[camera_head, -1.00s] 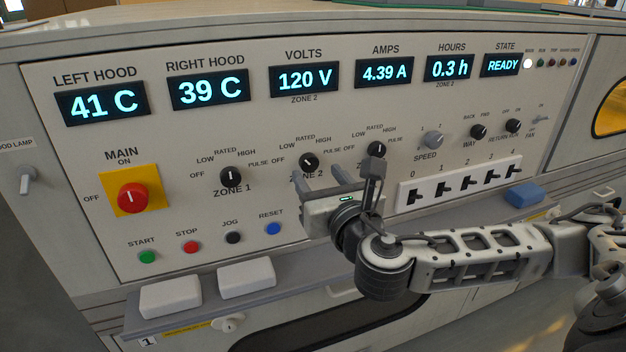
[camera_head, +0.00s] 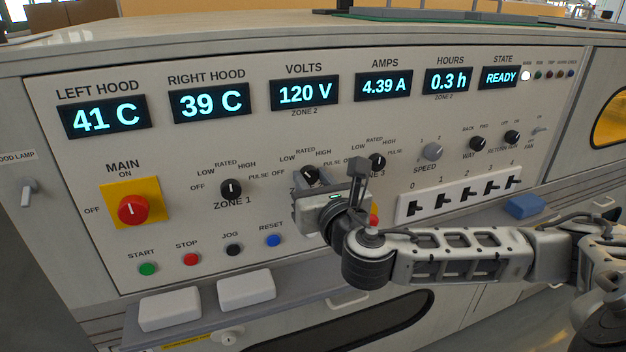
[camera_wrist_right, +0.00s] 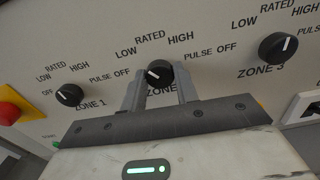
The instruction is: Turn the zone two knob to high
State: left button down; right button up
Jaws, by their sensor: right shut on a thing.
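The zone two knob (camera_head: 309,174) is a black round knob on the grey panel, below the volts display and partly hidden by my right gripper. In the right wrist view the knob (camera_wrist_right: 160,72) sits between the fingertips of my right gripper (camera_wrist_right: 159,82), which is shut on it. The knob's white mark points up and left, toward the OFF and LOW side. HIGH is printed up and right of the knob. In the head view my right gripper (camera_head: 313,184) reaches the panel from the lower right. My left gripper is out of view.
The zone one knob (camera_head: 231,188) and zone three knob (camera_head: 377,161) flank it. A red main knob (camera_head: 132,209) is at left. Coloured buttons, including a blue reset (camera_head: 273,240), lie below left. A ledge projects below the panel.

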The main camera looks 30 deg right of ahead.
jog(key=shift+m, duration=0.3)
jog(key=m, duration=0.7)
jog(key=shift+f, duration=0.1)
jog(key=m, duration=0.3)
jog(key=shift+m, duration=2.6)
jog(key=o, duration=1)
